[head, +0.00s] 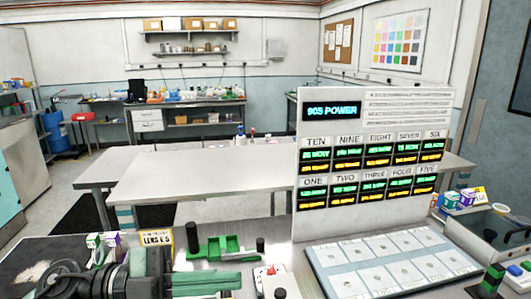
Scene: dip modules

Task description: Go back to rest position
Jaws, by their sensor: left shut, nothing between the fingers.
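My left gripper (236,282) comes in from the lower left, with a black wrist and long green fingers. The fingers lie together, shut, with nothing visible between them. I cannot tell the gap in height between the fingers and the bench.
A display panel (376,211) with lit labels stands upright at right. A white tray (325,284) with several modules lies before it. A small sign (157,239) and small boxes stand at left. A bare table (205,178) stands beyond.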

